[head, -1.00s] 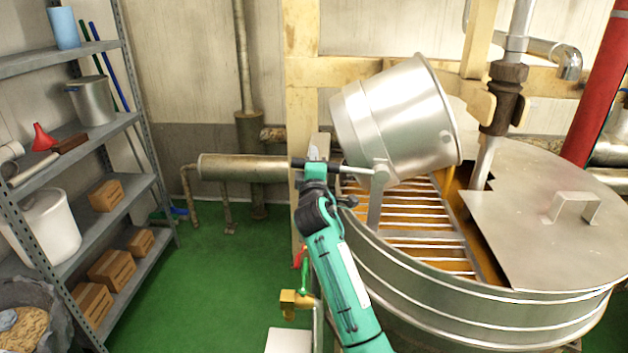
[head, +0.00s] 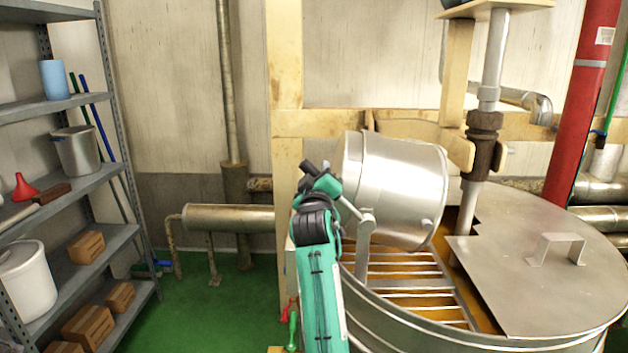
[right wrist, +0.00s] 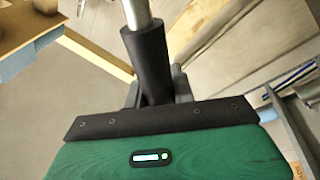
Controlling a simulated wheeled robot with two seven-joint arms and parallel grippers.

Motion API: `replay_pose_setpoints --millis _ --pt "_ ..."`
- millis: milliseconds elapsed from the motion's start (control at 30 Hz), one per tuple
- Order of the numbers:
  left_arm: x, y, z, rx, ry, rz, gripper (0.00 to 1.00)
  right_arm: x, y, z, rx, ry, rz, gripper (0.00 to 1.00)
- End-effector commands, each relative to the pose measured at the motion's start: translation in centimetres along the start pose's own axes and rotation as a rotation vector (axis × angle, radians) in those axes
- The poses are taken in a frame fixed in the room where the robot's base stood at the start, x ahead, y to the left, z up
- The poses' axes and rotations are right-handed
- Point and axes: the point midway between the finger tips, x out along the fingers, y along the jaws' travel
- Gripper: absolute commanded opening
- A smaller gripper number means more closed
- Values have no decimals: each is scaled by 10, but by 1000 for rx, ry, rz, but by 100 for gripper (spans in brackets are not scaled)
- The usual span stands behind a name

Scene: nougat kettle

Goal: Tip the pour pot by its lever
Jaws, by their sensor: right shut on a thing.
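The shiny metal pour pot (head: 395,185) hangs over the kettle (head: 400,325) on a pivot bracket. It lies on its side, its mouth facing right and slightly down. Its inside is hidden. The lever (head: 347,206) runs from the pivot up and left to a black grip. My right gripper (head: 322,183) is shut on the lever at this grip, left of the pot. In the right wrist view the black grip (right wrist: 148,65) sits between the fingers, with the metal rod (right wrist: 136,12) beyond it. My left gripper is not in view.
A slatted grate (head: 410,285) covers the kettle's left part, and a flat lid (head: 540,285) with a handle covers the right. A shelf rack (head: 115,205) stands at the left. A wooden post (head: 287,120) stands behind my gripper.

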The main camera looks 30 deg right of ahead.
Motion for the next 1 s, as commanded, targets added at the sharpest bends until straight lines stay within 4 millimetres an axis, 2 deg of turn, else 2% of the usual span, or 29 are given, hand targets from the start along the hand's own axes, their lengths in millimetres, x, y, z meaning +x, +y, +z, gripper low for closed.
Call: replay_pose_setpoints --millis 500,533,600,633,1000 --pt "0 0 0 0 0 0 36 1 4 0 22 -5 3 0" --pt "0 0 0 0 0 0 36 1 4 0 22 -5 3 29" --pt "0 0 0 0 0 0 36 1 4 0 22 -5 3 43" --pt "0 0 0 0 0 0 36 1 4 0 21 -5 3 47" --pt "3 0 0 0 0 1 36 -5 1 2 19 -6 0 47"
